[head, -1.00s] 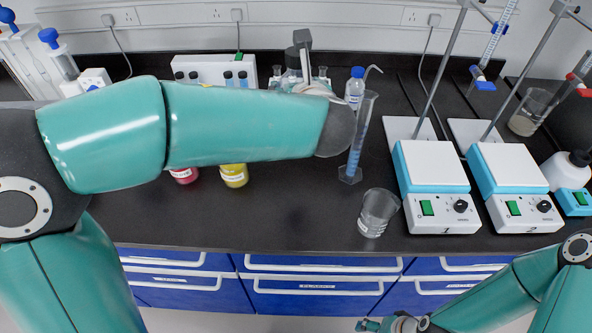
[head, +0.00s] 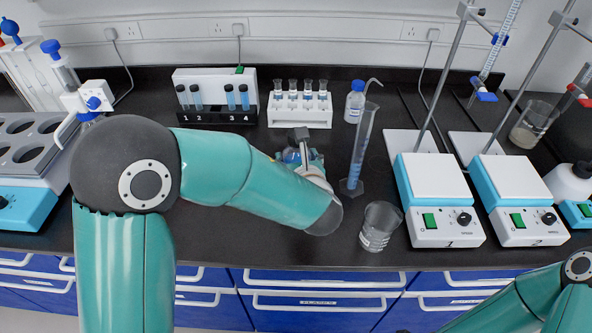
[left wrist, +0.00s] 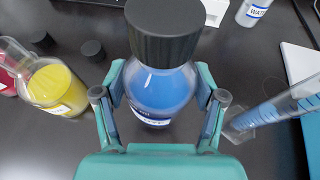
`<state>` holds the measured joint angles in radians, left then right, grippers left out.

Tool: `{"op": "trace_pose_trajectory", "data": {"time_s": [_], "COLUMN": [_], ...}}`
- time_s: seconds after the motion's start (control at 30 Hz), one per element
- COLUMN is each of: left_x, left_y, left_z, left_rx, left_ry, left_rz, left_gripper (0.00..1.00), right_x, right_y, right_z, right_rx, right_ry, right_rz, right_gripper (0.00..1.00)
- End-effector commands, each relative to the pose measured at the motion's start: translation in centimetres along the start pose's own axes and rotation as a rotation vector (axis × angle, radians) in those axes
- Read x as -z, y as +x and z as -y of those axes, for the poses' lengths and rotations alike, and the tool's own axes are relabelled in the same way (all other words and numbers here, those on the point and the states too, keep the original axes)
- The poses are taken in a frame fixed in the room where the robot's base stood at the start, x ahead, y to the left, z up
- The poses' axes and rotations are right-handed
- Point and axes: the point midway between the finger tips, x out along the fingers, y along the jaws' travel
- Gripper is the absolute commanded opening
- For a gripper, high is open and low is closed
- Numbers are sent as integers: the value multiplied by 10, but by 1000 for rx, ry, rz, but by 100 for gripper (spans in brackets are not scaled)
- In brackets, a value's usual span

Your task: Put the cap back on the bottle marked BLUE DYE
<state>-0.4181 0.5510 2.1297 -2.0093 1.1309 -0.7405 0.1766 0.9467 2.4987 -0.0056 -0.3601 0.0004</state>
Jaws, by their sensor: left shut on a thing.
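My left gripper (head: 305,166) is shut on the body of a clear bottle of blue liquid (left wrist: 162,90), which also shows partly in the head view (head: 290,155). The gripper's fingers (left wrist: 160,98) lie on both sides of the bottle. A black cap (left wrist: 165,30) is on top of this bottle and hides its neck; how tightly it sits I cannot tell. The bottle's label is mostly hidden. Two loose black caps, one nearer (left wrist: 93,50) and one farther (left wrist: 42,40), lie on the bench to the left. My right gripper is out of view.
A yellow bottle (left wrist: 58,88) and a red bottle (left wrist: 8,78) stand left of the gripper. A graduated cylinder (head: 361,150) stands close on the right, with a beaker (head: 380,226) in front. A white rack (head: 300,110) stands behind. Two stirrers (head: 437,200) are farther right.

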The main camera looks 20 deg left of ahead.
Motion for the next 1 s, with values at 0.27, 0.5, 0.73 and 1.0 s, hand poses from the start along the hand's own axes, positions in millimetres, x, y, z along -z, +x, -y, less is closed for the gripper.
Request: {"op": "trace_pose_trajectory", "data": {"time_s": [0.27, 0.5, 0.73, 1.0], "left_x": [10, 37, 38, 40], "left_y": [4, 15, 16, 16], "left_z": [0, 0, 1, 1], "left_rx": [-2, -1, 1, 1], "left_ry": [3, 2, -1, 0], "left_rz": [0, 1, 3, -1], "left_gripper": [0, 0, 0, 87], "right_x": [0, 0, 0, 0], "right_y": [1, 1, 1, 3], "right_z": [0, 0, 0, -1], "right_rx": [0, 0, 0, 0], "right_ry": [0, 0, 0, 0], "right_rz": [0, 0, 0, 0], "right_gripper": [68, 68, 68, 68]}}
